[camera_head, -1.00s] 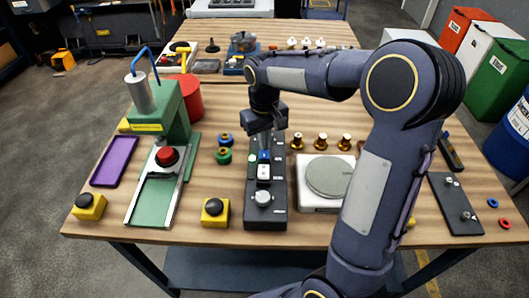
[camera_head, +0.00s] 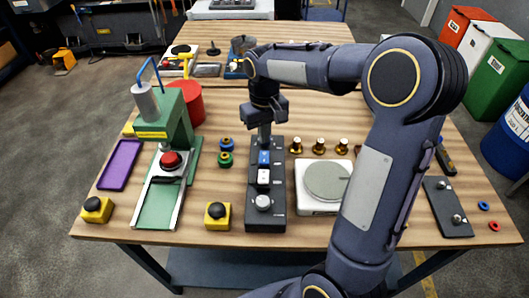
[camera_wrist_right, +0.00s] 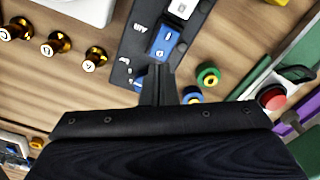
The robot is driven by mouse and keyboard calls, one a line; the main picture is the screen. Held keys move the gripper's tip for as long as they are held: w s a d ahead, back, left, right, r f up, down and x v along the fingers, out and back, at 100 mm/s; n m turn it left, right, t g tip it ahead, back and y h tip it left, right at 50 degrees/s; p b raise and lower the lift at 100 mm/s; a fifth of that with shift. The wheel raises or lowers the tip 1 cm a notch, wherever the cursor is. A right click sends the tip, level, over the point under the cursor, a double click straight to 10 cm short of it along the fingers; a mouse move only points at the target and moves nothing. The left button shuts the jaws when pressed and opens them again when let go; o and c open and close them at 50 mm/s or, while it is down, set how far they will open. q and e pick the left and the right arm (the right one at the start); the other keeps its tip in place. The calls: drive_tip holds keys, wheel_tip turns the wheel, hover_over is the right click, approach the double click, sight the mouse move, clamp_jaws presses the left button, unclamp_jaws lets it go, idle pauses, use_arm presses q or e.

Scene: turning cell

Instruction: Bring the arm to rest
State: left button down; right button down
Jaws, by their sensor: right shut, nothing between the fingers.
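My right arm reaches in from the right over the workbench (camera_head: 120,222). Its gripper (camera_head: 264,138) points down over the far end of the black control panel (camera_head: 265,219). In the right wrist view the narrow fingers (camera_wrist_right: 157,72) are together with nothing between them, over the panel near its blue rocker switch (camera_wrist_right: 166,42). Whether the fingertips touch the panel cannot be told. My left gripper is not in view.
A green press (camera_head: 178,118) with a red button (camera_head: 171,160) stands left. Green (camera_head: 225,159) and blue (camera_head: 226,143) rings lie between press and panel. A white scale (camera_head: 317,207) and several brass pieces (camera_head: 319,145) are right. A yellow button box (camera_head: 217,216) sits in front.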

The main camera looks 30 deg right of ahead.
wheel_tip(320, 180, up, 2)
drive_tip(key=shift+r+p, duration=0.1)
drive_tip(key=shift+p, duration=0.6)
drive_tip(key=s+a+r+t+y, duration=0.1)
drive_tip(key=s+a+t+y, duration=0.1)
drive_tip(key=s, duration=0.9)
drive_tip(key=s+a+r+m+t+y, duration=0.1)
drive_tip(key=s+a+t, duration=0.2)
drive_tip(key=s, duration=0.8)
drive_tip(key=shift+a+r+m+t+y, duration=0.2)
drive_tip(key=shift+a+m+t+y, duration=0.15)
drive_tip(key=shift+a, duration=0.8)
drive_tip(key=shift+s, duration=0.1)
